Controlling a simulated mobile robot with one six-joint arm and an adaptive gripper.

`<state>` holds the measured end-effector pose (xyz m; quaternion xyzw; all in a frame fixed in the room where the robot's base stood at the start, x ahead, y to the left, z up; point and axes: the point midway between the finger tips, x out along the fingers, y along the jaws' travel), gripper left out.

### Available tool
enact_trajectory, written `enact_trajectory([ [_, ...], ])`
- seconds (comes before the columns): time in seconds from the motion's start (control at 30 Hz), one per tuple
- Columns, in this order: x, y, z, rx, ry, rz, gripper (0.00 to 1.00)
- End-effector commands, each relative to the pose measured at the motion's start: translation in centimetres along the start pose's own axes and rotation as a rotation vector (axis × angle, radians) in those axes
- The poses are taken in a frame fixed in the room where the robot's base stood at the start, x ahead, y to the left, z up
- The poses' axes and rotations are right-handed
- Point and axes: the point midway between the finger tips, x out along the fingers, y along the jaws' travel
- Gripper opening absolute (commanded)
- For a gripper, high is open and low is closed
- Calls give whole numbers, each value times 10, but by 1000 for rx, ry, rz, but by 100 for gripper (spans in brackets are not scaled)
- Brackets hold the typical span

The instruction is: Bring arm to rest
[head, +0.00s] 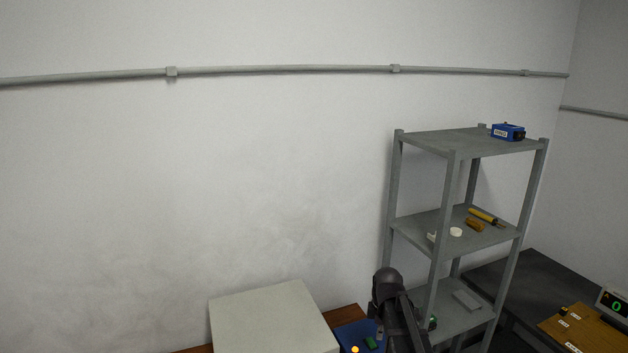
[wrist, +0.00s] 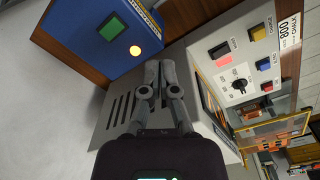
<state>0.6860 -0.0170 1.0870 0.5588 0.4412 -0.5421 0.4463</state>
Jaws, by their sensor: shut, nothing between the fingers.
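My gripper (wrist: 160,72) is shut and empty, its two fingers together in the middle of the wrist view. It appears in front of a grey vented cabinet (wrist: 112,122); I cannot tell how far apart they are. In the head view part of my dark arm (head: 395,312) rises at the lower middle, in front of the shelf unit. The gripper's fingers cannot be made out there.
A control panel (wrist: 238,70) with switches and a knob is at right. A grey shelf unit (head: 450,138) carries small items.

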Motion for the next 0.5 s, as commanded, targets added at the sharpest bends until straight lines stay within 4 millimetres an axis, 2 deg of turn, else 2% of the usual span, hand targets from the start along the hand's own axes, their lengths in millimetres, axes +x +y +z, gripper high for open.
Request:
enact_trajectory([
  [0.03,6,-12,1,63,-1,-1,0],
  [0.5,30,-85,8,718,-12,-7,0],
])
